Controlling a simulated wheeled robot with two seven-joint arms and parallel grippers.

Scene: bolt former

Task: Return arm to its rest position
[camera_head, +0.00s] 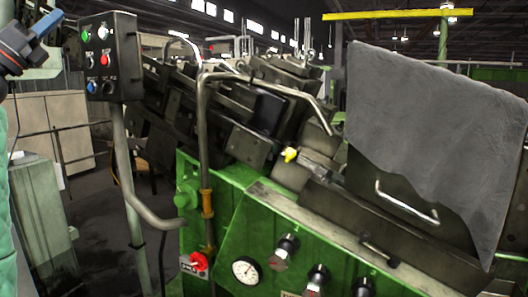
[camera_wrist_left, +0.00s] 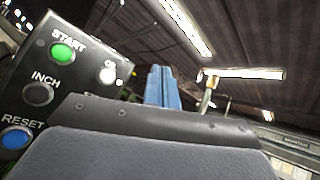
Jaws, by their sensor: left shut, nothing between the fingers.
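My left arm comes in at the upper left edge of the head view, a dark rounded link. My left gripper (camera_head: 46,24) has blue fingers, shut and empty, pointing up and right. It is to the left of the black control box (camera_head: 113,55), apart from it in the picture. In the left wrist view the blue fingers (camera_wrist_left: 160,86) are together with nothing between them. The control box also shows there at the left (camera_wrist_left: 62,75), with a green START button (camera_wrist_left: 62,53), a dark INCH button (camera_wrist_left: 39,94) and a blue RESET button (camera_wrist_left: 17,138). My right gripper is not in view.
The control box stands on a grey post (camera_head: 128,190). A green machine (camera_head: 235,215) with a gauge (camera_head: 246,270), knobs and bent pipes (camera_head: 203,140) fills the middle and right. A grey cover (camera_head: 430,130) hangs at the right. Beige cabinets (camera_head: 60,115) stand behind at the left.

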